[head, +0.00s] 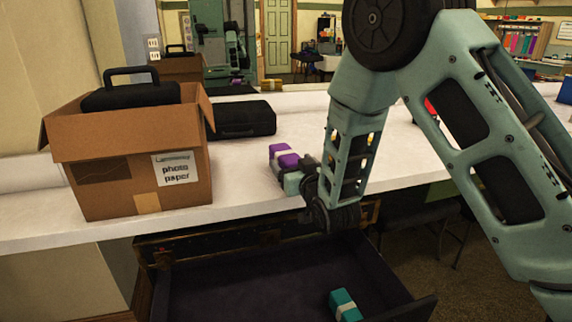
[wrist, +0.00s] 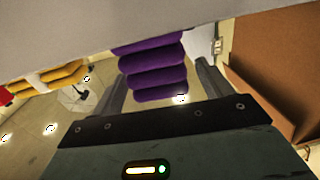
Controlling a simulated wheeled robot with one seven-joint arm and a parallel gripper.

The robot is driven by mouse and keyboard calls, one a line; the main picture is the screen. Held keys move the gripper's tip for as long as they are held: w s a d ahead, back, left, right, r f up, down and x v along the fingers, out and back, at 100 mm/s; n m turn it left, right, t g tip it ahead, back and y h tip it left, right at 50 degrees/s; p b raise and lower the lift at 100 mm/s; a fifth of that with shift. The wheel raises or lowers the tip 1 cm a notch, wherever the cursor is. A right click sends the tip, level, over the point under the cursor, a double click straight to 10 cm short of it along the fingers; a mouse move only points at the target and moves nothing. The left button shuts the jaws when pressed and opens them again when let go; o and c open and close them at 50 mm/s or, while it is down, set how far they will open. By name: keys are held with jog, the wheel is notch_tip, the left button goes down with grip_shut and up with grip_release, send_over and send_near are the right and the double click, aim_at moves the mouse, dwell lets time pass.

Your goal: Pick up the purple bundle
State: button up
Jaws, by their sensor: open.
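The purple bundle (head: 289,160) sits on the white counter in the head view, with a pale band around it. It shows large in the wrist view (wrist: 155,70) as a stack of rounded purple folds. My gripper (head: 298,180) is right at the bundle's near side, low over the counter. In the wrist view my gripper (wrist: 162,82) is open, with one finger on each side of the bundle. The bundle lies between the fingers; I cannot tell whether either finger touches it.
A cardboard box (head: 130,185) holding a black case (head: 130,95) stands left on the counter (head: 245,196). A flat black case (head: 243,118) lies behind. Below, an open drawer (head: 235,290) holds a teal bundle (head: 343,301).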

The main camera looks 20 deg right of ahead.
jog(key=shift+w+a, duration=0.15)
jog(key=shift+w, duration=1.15)
jog(key=c, duration=1.2)
